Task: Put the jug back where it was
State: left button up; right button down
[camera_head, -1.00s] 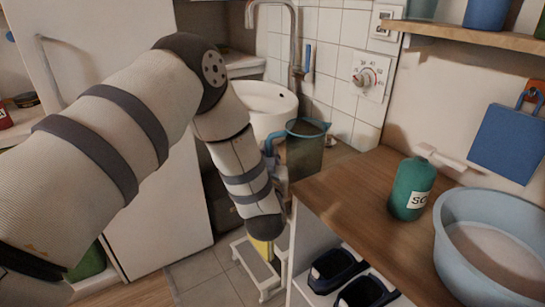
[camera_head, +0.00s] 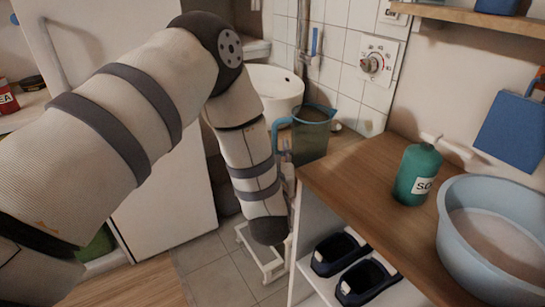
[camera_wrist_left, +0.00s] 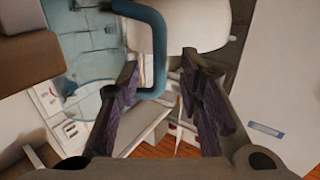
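The jug (camera_head: 314,138) is a dark, see-through vessel with a blue rim and blue handle. It looks upright beyond the far left corner of the wooden counter; what is under it is hidden. In the left wrist view, its clear teal body (camera_wrist_left: 88,45) fills the upper left. Its blue handle (camera_wrist_left: 158,52) comes down between the fingers of my left gripper (camera_wrist_left: 161,72). The fingers are apart, with gaps on both sides of the handle. In the head view, my left arm mostly hides this gripper. My right gripper is not in view.
The wooden counter (camera_head: 362,178) carries a green soap bottle (camera_head: 417,174) and a pale blue basin (camera_head: 495,236). Dark blue shoes (camera_head: 340,252) sit on the shelf below. A white round basin (camera_head: 275,90) is behind my arm, and a white stool (camera_head: 268,268) is below it.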

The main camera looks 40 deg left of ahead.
pick_arm(q)
jog(key=v, duration=0.8)
jog(key=s+d+f+m+g+h, duration=0.25)
jog(key=s+f+g+h, duration=0.2)
jog(key=s+f, duration=0.6)
jog(key=s+d+f+m+g+h, duration=0.25)
jog(key=s+f+g, duration=0.35)
jog(key=f, duration=0.7)
jog(key=s+d+f+m+g+h, duration=0.1)
jog(key=s+g, duration=0.7)
jog(key=s, duration=1.7)
jog(key=shift+s+d+f+h, duration=0.4)
jog(key=shift+f+h, duration=0.2)
jog(key=shift+h, duration=0.3)
